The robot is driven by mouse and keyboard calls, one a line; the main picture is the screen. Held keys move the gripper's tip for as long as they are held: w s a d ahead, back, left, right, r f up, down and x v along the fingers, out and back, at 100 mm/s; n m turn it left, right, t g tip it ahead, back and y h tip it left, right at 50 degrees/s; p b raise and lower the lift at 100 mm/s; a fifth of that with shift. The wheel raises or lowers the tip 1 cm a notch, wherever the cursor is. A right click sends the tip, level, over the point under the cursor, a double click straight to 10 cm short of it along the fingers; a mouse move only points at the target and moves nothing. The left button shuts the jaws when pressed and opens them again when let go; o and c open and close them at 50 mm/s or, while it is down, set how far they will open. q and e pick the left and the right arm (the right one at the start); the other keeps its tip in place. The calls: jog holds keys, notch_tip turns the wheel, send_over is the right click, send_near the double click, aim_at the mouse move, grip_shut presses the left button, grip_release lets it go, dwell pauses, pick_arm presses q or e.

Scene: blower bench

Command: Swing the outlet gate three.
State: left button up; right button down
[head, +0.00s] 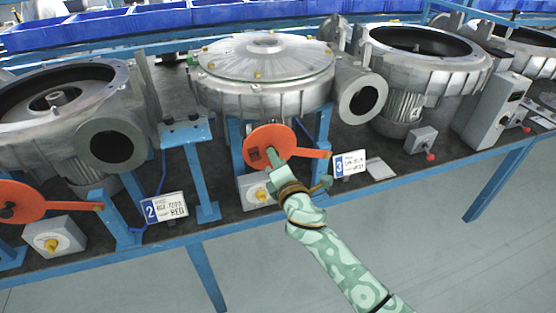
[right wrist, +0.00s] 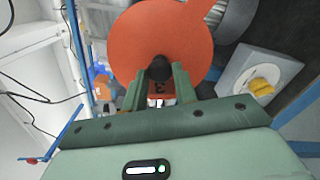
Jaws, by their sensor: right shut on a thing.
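Outlet gate three is an orange round plate (head: 268,145) with a flat orange arm pointing right, below the middle blower (head: 265,75). The blower's round outlet (head: 362,98) is uncovered, up and right of the plate. My right gripper (head: 273,158) is at the plate's lower front, its fingertips partly hidden by the wrist. In the right wrist view the gripper (right wrist: 160,80) is shut on a black knob (right wrist: 159,67) on the orange plate (right wrist: 165,35). A figure 3 shows between the fingers. My left gripper is not in view.
A grey box with a yellow knob (head: 257,190) sits just left of my wrist; it also shows in the right wrist view (right wrist: 262,80). Sign 3 (head: 349,164) stands to the right, sign 2 (head: 165,207) to the left. Another orange gate (head: 22,202) is at far left. Blue posts flank the plate.

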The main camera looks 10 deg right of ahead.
jog(key=shift+f, duration=0.2)
jog(key=c, duration=1.1)
grip_release()
jog(key=shift+s, duration=0.1)
jog(key=s+d, duration=0.1)
jog(key=s, duration=1.5)
jog(key=shift+p, duration=0.4)
jog(key=shift+d, duration=0.1)
